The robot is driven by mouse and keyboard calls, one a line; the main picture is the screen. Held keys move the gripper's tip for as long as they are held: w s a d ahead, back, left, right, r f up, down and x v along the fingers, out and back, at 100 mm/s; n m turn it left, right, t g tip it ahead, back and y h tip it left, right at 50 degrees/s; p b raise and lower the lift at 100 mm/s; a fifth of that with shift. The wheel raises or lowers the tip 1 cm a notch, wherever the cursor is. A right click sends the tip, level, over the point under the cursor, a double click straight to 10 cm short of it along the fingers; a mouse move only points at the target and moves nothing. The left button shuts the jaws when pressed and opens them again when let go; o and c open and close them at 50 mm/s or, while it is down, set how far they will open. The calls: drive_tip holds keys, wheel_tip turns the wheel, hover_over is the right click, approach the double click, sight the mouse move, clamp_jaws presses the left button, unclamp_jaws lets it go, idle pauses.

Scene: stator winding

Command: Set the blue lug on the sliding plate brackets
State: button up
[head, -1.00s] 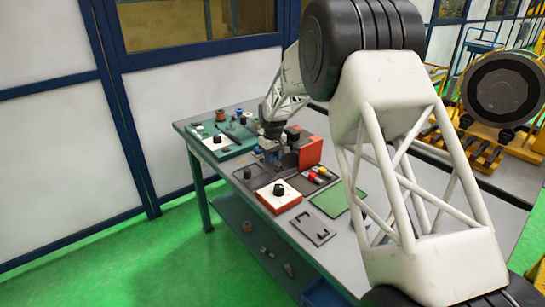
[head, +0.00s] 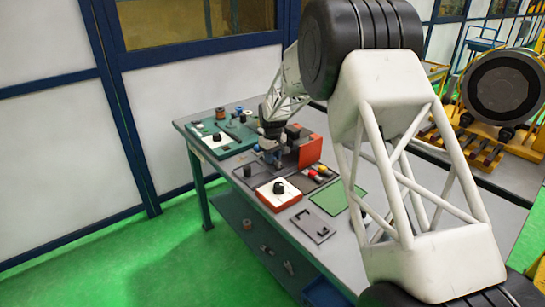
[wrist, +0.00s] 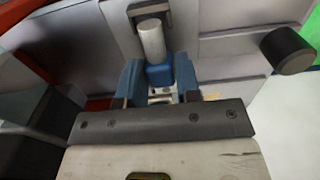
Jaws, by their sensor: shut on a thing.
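In the wrist view my gripper (wrist: 158,88) is shut on a small blue lug (wrist: 159,76), held between its two blue fingers. A pale cylinder (wrist: 152,40) adjoins the lug on its far side; I cannot tell whether they are joined. Grey plates with a dark bracket-like piece (wrist: 149,10) lie just beyond the fingers. I cannot tell whether the lug touches them or is seated on them. In the head view my gripper (head: 270,152) is low over the table, left of the orange box, and the lug is too small to make out.
An orange box (head: 310,152) stands close on the right of my gripper. A white-topped orange unit with a black knob (head: 278,193) is in front. A green board with small parts (head: 215,143) lies to the left. A black knob (wrist: 287,50) sticks out at right in the wrist view.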

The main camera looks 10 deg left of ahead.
drive_tip(key=shift+f, duration=0.25)
idle(0.7)
drive_tip(key=o, duration=1.3)
drive_tip(key=shift+c, duration=0.2)
drive_tip(key=shift+r, duration=3.5)
